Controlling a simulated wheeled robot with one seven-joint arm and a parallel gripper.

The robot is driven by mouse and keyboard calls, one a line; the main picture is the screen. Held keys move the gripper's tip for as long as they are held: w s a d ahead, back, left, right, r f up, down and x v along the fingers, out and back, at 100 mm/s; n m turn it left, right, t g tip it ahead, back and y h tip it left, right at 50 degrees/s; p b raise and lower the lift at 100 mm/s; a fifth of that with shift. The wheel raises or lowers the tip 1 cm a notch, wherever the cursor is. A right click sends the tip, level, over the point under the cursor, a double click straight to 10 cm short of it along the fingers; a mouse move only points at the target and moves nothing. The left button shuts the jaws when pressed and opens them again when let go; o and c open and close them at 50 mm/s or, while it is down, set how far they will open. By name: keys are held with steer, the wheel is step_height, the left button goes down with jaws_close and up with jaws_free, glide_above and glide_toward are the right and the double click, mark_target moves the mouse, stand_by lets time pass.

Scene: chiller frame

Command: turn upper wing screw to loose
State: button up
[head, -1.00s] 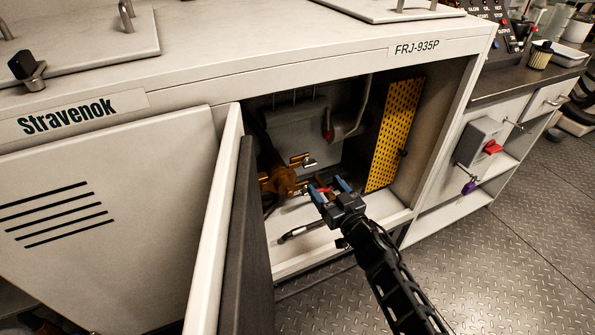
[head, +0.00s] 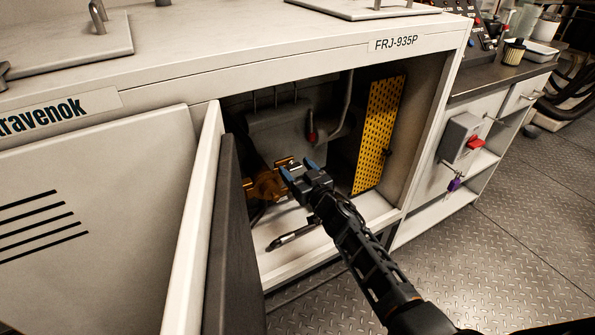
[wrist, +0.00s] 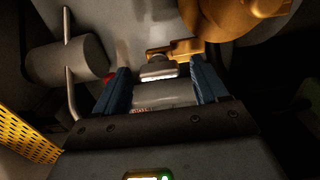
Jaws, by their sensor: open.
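The upper wing screw, a brass-coloured piece (head: 286,161), shows just behind my gripper's fingers at the top of an orange-brown fitting (head: 265,186) inside the open cabinet. In the wrist view the brass wing (wrist: 180,48) lies at the far end of the gap between the fingertips, with a grey round part below it. My gripper (head: 298,170) has blue fingers and is open. In the wrist view its fingers (wrist: 163,80) stand apart with nothing clamped. I cannot tell whether either finger touches the screw. The fingers partly hide the fitting in the head view.
The open door (head: 232,235) stands close left of my arm. A yellow perforated panel (head: 380,135) is at the right inside the cabinet. A red-tipped pipe (head: 312,135) hangs behind. A dark handle or hose (head: 292,237) lies over the cabinet floor.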

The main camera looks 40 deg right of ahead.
steer(key=c, duration=1.1)
steer(key=shift+o, duration=0.2)
steer(key=shift+n, duration=0.3)
steer(key=n, duration=0.3)
steer(key=shift+a+n, duration=0.1)
steer(key=shift+n, duration=0.2)
steer(key=n, duration=0.4)
steer(key=shift+f+n, duration=0.1)
steer(key=shift+n, duration=0.2)
steer(key=n, duration=0.4)
steer(key=shift+a+n+b, duration=0.1)
steer(key=shift+n+b, duration=0.2)
steer(key=shift+b, duration=0.05)
steer(key=shift+f+n+b, duration=0.1)
steer(key=shift+n+b, duration=0.3)
steer(key=shift+n, duration=1.8)
